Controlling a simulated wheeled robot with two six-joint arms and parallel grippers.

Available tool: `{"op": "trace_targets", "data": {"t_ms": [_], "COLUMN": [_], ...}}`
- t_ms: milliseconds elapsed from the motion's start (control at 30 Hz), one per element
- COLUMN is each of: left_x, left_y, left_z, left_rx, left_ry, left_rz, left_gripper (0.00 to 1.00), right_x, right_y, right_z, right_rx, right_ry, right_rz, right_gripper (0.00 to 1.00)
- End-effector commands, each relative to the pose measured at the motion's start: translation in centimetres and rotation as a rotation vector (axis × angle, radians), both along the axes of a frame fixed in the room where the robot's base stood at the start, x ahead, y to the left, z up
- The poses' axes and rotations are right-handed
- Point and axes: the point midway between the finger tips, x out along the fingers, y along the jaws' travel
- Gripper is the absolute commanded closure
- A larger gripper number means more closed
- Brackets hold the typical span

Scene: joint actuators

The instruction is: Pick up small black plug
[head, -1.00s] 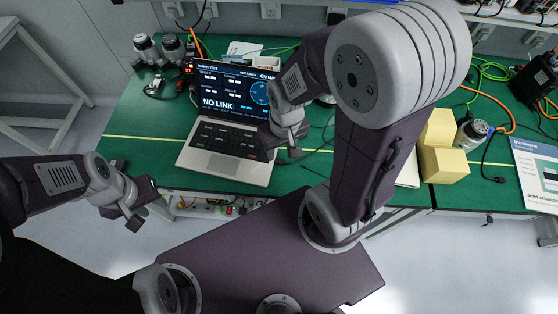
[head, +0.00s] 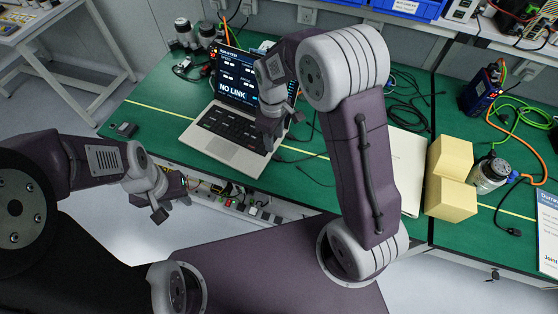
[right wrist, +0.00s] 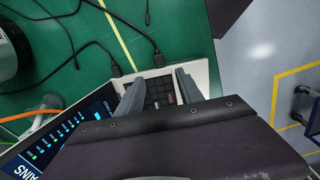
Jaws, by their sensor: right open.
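Small black plugs on thin cables lie on the green bench beside the laptop's edge. In the right wrist view one (right wrist: 158,60) lies just beyond my fingers and another (right wrist: 116,71) lies to its left. Which one the task means is unclear. In the head view my right gripper (head: 270,142) hangs over the right side of the laptop (head: 236,152). In the right wrist view it (right wrist: 160,92) is open and empty, with the keyboard between its fingers. My left gripper (head: 171,207) looks open and empty, in front of the bench edge.
Loose black cables (head: 405,98) lie behind my right arm.

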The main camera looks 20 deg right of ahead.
Motion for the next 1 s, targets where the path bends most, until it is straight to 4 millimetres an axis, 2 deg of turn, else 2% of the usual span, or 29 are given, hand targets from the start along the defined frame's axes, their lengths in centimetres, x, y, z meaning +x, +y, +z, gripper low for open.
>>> {"op": "trace_targets", "data": {"t_ms": [100, 200, 367, 600, 700, 900, 967, 1000], "left_x": [0.0, 0.0, 0.0, 0.0, 0.0, 0.0, 0.0, 0.0], "left_y": [0.0, 0.0, 0.0, 0.0, 0.0, 0.0, 0.0, 0.0], "left_z": [-0.4, -0.5, -0.5, -1.2, -1.2, -1.2, -1.2, -1.2], "left_rx": [0.000, 0.000, 0.000, 0.000, 0.000, 0.000, 0.000, 0.000], "left_ry": [0.000, 0.000, 0.000, 0.000, 0.000, 0.000, 0.000, 0.000], "left_rz": [0.000, 0.000, 0.000, 0.000, 0.000, 0.000, 0.000, 0.000], "left_gripper": [0.64, 0.64, 0.64, 0.64, 0.64, 0.64, 0.64, 0.64], "right_x": [-0.1, -0.1, -0.1, -0.3, -0.2, -0.2, -0.2, -0.2], "right_y": [-0.1, -0.1, -0.1, -0.3, -0.3, -0.3, -0.3, -0.3], "right_z": [-2.1, -3.3, -3.8, -7.9, -8.7, -8.7, -8.7, -8.7], "right_rx": [-0.001, -0.001, 0.000, -0.001, 0.000, 0.000, 0.000, 0.000], "right_ry": [0.005, 0.003, 0.001, 0.003, 0.001, 0.000, 0.000, 0.000], "right_rz": [-0.002, -0.003, -0.003, -0.004, -0.004, -0.004, -0.004, -0.004], "right_gripper": [0.56, 0.56, 0.56, 0.56, 0.56, 0.56, 0.70, 0.81]}}
